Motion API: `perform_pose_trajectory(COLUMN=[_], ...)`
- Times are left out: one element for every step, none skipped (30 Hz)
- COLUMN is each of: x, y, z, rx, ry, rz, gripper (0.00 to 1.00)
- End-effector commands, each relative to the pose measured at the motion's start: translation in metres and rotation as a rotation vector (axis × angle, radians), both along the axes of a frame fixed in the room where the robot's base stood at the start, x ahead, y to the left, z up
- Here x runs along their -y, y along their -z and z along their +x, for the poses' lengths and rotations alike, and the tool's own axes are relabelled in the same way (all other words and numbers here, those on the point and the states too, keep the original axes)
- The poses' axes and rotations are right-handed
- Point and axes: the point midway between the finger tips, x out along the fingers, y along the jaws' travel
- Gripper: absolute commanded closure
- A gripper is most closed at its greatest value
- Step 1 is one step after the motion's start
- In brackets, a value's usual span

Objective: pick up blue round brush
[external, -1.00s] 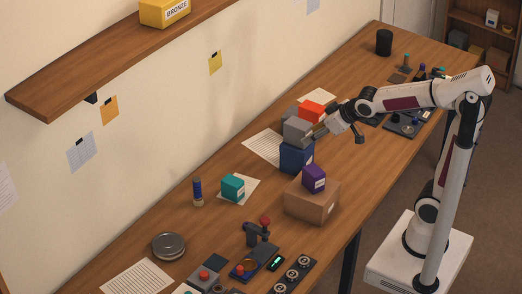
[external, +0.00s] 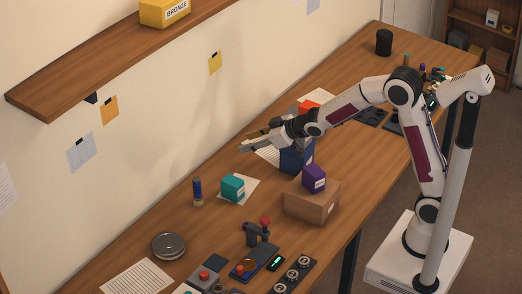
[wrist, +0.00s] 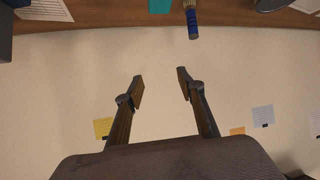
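The blue round brush (external: 197,188) stands upright on the wooden table, left of the teal box, with its blue part above a tan lower end. It also shows in the wrist view (wrist: 192,22) at the top edge, right of centre. My gripper (external: 246,143) is raised above the table, up and to the right of the brush in the external view, pointing left toward the wall. In the wrist view my gripper (wrist: 161,82) is open, with bare wall between its fingers. It is apart from the brush.
A teal box (external: 232,187) sits on paper beside the brush. A purple box (external: 314,178) stands on a cardboard box (external: 310,205); a dark blue box (external: 296,160) is below my arm. A round metal tin (external: 169,245) is nearer the front.

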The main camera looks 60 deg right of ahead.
Motion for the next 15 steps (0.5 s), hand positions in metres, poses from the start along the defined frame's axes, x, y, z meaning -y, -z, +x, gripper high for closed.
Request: perform_pose_trajectory(x=[-0.005,-0.008,-0.012,-0.014,-0.017,-0.021,-0.025,-0.028,-0.032,-0.035,-0.038,-0.042,-0.045,-0.049,-0.053], y=[0.009,0.013,0.018,0.022,0.026,0.032,0.036,0.04,0.047,0.051,0.055,0.061,0.066,0.071,0.077], z=[0.007,0.011,0.017,0.021,0.025,0.03,0.034,0.037,0.042,0.045,0.048,0.052,0.055,0.057,0.061], rx=[0.004,0.011,0.02,0.026,0.032,0.04,0.046,0.052,0.059,0.065,0.07,0.078,0.083,0.089,0.096], ry=[-0.013,-0.02,-0.03,-0.037,-0.045,-0.055,-0.062,-0.07,-0.08,-0.088,-0.096,-0.107,-0.116,-0.123,-0.133], rz=[0.004,0.007,0.013,0.016,0.021,0.026,0.031,0.036,0.041,0.046,0.051,0.057,0.063,0.068,0.076], gripper=[0.61,0.61,0.61,0.61,0.61,0.61,0.61,0.61,0.61,0.61,0.61,0.61,0.61,0.61,0.61])
